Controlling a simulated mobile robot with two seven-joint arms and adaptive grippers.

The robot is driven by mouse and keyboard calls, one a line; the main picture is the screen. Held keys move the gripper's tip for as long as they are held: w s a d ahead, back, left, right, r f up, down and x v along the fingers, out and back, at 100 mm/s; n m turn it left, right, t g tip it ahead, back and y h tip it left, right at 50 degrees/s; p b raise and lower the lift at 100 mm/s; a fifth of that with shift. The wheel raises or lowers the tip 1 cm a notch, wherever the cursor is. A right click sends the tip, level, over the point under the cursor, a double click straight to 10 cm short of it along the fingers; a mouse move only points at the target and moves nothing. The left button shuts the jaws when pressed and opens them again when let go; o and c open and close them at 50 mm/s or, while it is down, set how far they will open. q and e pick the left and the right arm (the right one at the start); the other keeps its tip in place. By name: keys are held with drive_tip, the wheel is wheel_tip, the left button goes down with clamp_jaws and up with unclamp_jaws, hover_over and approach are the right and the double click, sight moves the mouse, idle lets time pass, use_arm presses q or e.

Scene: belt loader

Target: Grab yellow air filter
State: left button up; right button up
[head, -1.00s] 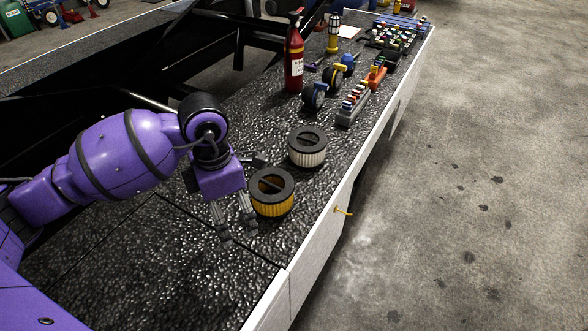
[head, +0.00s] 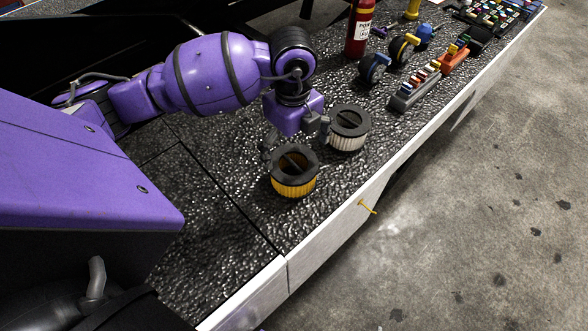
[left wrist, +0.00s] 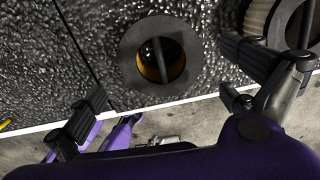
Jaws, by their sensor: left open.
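The yellow air filter (head: 294,186), a short cylinder with a black ring top and a bar across it, stands upright on the black textured surface. In the left wrist view the yellow filter (left wrist: 133,50) shows from above, its yellow inside visible through the ring. My left gripper (head: 294,138) is open and empty, just behind the yellow filter in the head view. In the left wrist view its fingers (left wrist: 168,82) are spread wide, one on each side of the filter and apart from it. My right gripper is not seen.
A white air filter (head: 347,139) stands close behind the yellow one, near my left gripper's right finger. Casters (head: 374,67), a grey rack (head: 414,91) and a red extinguisher (head: 359,28) stand farther back. The surface's white edge (head: 330,232) runs along the right. The near surface is clear.

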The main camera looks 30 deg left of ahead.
sight(293, 163)
use_arm(q)
drive_tip(key=shift+w+d+f, duration=0.1)
drive_tip(key=shift+w+f, duration=0.1)
drive_tip(key=shift+f, duration=1.25)
drive_tip(key=f, duration=0.3)
drive_tip(key=shift+s+f, duration=0.2)
drive_tip(key=shift+f, duration=0.45)
drive_tip(key=c, duration=1.3)
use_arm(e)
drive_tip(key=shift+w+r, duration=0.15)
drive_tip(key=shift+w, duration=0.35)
